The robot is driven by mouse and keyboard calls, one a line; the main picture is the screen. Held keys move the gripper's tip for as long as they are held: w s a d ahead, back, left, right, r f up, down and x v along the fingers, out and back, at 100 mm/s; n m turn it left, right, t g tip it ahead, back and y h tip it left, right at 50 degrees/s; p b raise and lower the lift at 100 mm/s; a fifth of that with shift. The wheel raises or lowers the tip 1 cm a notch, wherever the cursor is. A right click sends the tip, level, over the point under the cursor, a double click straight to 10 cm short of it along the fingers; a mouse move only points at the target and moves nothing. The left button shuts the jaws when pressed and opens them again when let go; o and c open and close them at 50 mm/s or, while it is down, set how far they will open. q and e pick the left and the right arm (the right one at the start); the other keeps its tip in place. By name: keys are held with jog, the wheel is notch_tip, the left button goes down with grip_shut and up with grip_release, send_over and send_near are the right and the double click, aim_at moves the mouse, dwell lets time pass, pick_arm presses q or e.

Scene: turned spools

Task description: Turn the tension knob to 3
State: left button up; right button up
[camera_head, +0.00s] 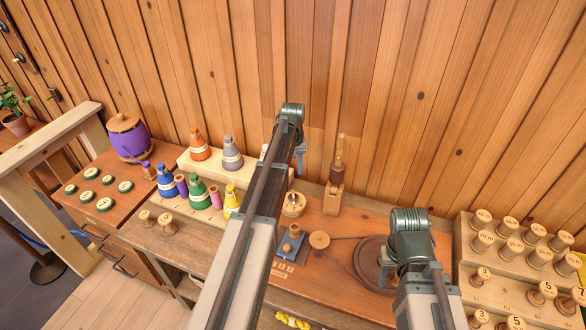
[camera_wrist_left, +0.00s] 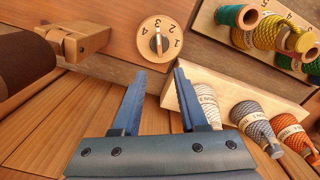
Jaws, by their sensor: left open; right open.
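The tension knob is a round pale wooden dial (camera_head: 293,204) on the table behind the winder, just below my left gripper in the head view. In the left wrist view the dial (camera_wrist_left: 157,40) shows numbers 1 to 4 and a raised bar across its middle; which number the bar points to is hard to tell. My left gripper (camera_head: 300,160) is open and empty. Its blue fingers (camera_wrist_left: 160,74) stand apart from the dial, which lies beyond their tips. My right gripper (camera_head: 384,275) is over the dark wheel (camera_head: 368,262), mostly hidden by its wrist.
A wooden post holder (camera_head: 334,198) stands right of the dial. A stepped rack with coloured cones (camera_head: 184,158) is to the left; grey and orange cones (camera_wrist_left: 254,126) show near my left fingers. A rack of wooden spools (camera_head: 462,260) stands at right. A plank wall is behind.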

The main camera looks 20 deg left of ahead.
pick_arm(q)
notch_tip(320, 180, up, 4)
jog(key=shift+f+p, duration=0.15)
jog(key=shift+p, duration=1.1)
pick_arm(e)
notch_tip(320, 180, up, 4)
jog(key=shift+f, duration=0.15)
pick_arm(q)
jog(key=s+d+f+m+b, duration=0.2)
jog(key=s+d+m, duration=0.2)
jog(key=s+d, duration=0.9)
jog(key=s+d+f+m+y+b, duration=0.1)
jog(key=s+d+m, duration=0.4)
jog(key=s+d, duration=0.9)
jog(key=shift+d+f+b, duration=0.35)
jog(key=shift+f+b, duration=0.5)
jog(key=shift+b, duration=0.05)
pick_arm(e)
notch_tip(320, 180, down, 5)
jog(key=shift+r, duration=0.1)
